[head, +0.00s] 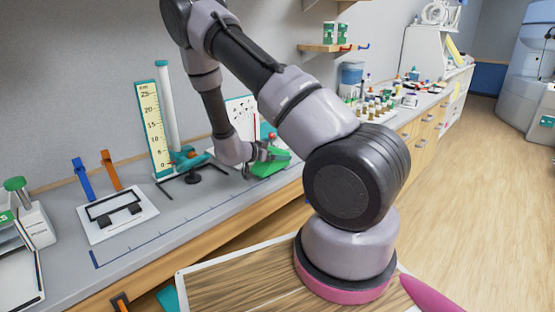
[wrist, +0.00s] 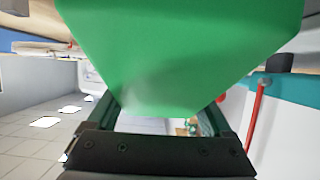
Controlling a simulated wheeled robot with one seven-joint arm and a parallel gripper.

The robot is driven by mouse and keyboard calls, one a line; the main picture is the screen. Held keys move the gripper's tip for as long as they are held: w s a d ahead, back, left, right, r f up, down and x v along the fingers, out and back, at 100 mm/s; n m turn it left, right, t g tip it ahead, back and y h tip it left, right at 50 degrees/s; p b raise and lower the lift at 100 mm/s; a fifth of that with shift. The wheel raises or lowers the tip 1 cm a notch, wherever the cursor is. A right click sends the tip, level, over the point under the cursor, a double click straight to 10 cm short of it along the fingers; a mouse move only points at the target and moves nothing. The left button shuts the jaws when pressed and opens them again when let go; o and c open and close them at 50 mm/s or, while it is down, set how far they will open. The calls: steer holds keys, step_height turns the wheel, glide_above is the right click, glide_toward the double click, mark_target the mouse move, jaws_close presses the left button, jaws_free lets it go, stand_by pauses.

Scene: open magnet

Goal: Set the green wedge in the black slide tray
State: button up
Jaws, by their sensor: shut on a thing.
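The green wedge (head: 268,163) is at my gripper (head: 260,153), over the right part of the grey bench by the wall. In the wrist view the wedge (wrist: 180,50) fills the upper middle, between the fingers of my gripper (wrist: 162,112), which is shut on it. I cannot tell from the head view whether the wedge touches the bench. A white plate (head: 140,222) with a black frame and two black blocks on it lies at the left of the bench. I cannot tell for sure whether this black frame (head: 112,199) is the black slide tray.
A yellow ruler board (head: 154,128) and a white column (head: 167,105) stand behind, left of my gripper. A teal-topped stand (head: 190,160) is close to its left. Blue (head: 83,180) and orange (head: 111,170) uprights stand behind the plate. The bench front between is clear.

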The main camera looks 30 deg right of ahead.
steer(key=shift+f, duration=0.75)
steer(key=shift+f, duration=0.1)
steer(key=o, duration=1.1)
steer(key=v, duration=1.2)
